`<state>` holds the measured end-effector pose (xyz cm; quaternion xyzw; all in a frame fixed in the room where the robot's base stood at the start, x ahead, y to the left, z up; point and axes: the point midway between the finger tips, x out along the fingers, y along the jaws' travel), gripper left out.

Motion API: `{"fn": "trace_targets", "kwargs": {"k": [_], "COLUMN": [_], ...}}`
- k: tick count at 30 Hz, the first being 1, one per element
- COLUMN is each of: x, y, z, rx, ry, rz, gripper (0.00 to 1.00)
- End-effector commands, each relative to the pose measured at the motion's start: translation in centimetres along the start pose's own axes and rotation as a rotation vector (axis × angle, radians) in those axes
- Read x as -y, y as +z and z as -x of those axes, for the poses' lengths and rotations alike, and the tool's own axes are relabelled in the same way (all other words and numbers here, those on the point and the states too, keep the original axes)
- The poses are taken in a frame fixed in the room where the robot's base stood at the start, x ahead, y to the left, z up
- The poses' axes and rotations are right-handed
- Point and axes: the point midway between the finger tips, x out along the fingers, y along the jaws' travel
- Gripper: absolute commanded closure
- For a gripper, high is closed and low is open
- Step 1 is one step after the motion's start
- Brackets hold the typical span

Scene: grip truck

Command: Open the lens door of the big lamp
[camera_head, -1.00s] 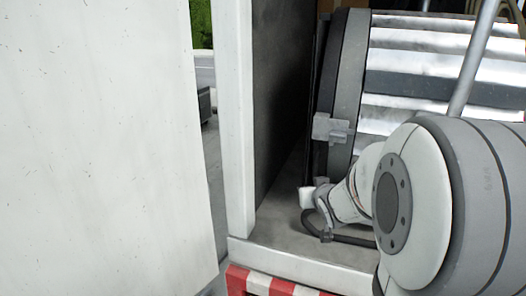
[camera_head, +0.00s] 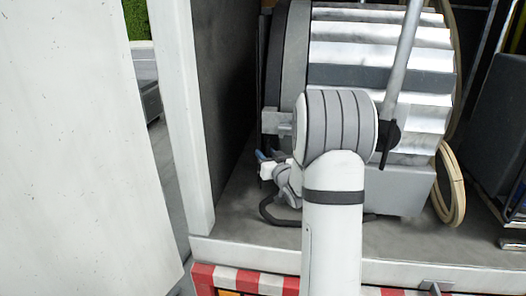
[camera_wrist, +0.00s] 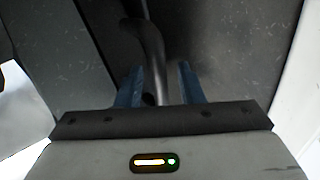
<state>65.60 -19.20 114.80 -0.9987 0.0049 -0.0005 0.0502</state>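The big lamp (camera_head: 385,72) lies on its side axis in the truck bay, with a ribbed silver housing and a grey front ring (camera_head: 292,55) facing left. The lens door seems to be at the dark left edge of that ring, seen nearly edge-on. A grey latch-like bracket (camera_head: 274,122) sits low on the front. My gripper (camera_head: 262,156), with blue fingertips, is just below this bracket. In the wrist view my gripper (camera_wrist: 159,86) has its blue fingers apart, and a dark curved tube (camera_wrist: 153,50) shows between them. I cannot tell whether they touch it.
A dark side wall (camera_head: 222,80) stands close left of the lamp front, leaving a narrow gap. A black cable (camera_head: 268,214) lies on the bay floor. A tan coiled hose (camera_head: 452,190) hangs right of the lamp. A white panel (camera_head: 75,150) fills the left.

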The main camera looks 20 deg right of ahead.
Motion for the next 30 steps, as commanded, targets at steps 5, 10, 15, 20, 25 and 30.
{"fn": "trace_targets", "kwargs": {"k": [5,10,15,20,25,30], "x": [0.0,-0.03,-0.06,-0.08,-0.1,-0.12], "y": [-0.03,0.05,0.04,0.03,0.03,0.03], "z": [-1.11,-1.16,-1.14,-1.12,-1.11,-1.1], "rx": [0.0,0.001,0.001,0.001,0.001,0.001], "ry": [0.0,0.001,0.001,0.001,0.002,0.002], "rz": [0.0,0.0,0.0,0.0,0.0,0.0], "gripper": [0.66,0.66,0.74,0.87,1.0,1.0]}}
